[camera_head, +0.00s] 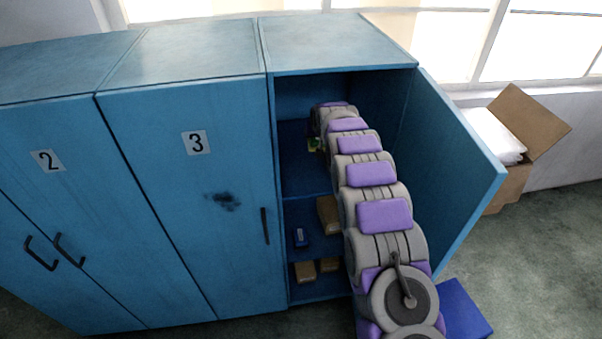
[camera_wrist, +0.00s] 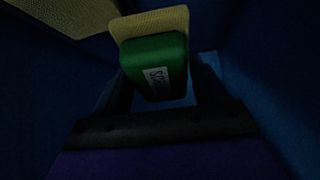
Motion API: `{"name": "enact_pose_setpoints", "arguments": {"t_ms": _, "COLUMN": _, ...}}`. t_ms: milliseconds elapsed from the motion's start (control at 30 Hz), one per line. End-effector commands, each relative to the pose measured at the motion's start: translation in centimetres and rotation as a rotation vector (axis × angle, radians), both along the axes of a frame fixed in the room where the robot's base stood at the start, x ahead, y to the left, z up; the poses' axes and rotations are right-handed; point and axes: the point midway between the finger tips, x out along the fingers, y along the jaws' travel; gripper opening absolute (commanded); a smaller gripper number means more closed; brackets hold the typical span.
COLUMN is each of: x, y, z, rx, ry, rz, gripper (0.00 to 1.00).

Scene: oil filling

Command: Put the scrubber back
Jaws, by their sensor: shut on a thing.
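The scrubber (camera_wrist: 155,62) is a green block with a white label and a tan layer behind it, seen in the wrist view. My gripper (camera_wrist: 163,84) is shut on it, with dark fingers at its left and right sides. In the head view my arm reaches into the open locker (camera_head: 307,158) at its upper compartment. The fingers are hidden in the head view. I cannot tell whether the scrubber touches the shelf.
The open door (camera_head: 455,165) stands right of my arm. A tan surface (camera_wrist: 70,14) shows at the wrist view's top left. Closed locker 3 (camera_head: 185,200) is left; an open carton (camera_head: 510,160) stands right.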

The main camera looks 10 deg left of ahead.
Motion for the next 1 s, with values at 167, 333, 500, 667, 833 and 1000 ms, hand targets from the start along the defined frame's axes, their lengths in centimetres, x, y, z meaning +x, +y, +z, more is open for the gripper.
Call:
{"name": "enact_pose_setpoints", "arguments": {"t_ms": 167, "x": -1.6, "y": 2.3, "z": 0.0, "rx": -0.034, "ry": 0.142, "rz": 0.034, "gripper": 0.47}}
{"name": "enact_pose_setpoints", "arguments": {"t_ms": 333, "x": -4.0, "y": 3.6, "z": 0.2, "rx": -0.064, "ry": 0.257, "rz": 0.062, "gripper": 0.47}}
{"name": "enact_pose_setpoints", "arguments": {"t_ms": 500, "x": -6.0, "y": 4.5, "z": 0.2, "rx": -0.084, "ry": 0.327, "rz": 0.081, "gripper": 0.47}}
{"name": "enact_pose_setpoints", "arguments": {"t_ms": 667, "x": -6.3, "y": 5.0, "z": -1.7, "rx": -0.092, "ry": 0.34, "rz": 0.083, "gripper": 0.47}}
{"name": "enact_pose_setpoints", "arguments": {"t_ms": 833, "x": -6.4, "y": 5.1, "z": -4.9, "rx": -0.094, "ry": 0.342, "rz": 0.083, "gripper": 0.47}}
{"name": "enact_pose_setpoints", "arguments": {"t_ms": 1000, "x": -6.3, "y": 5.2, "z": -6.6, "rx": -0.092, "ry": 0.336, "rz": 0.084, "gripper": 0.47}}
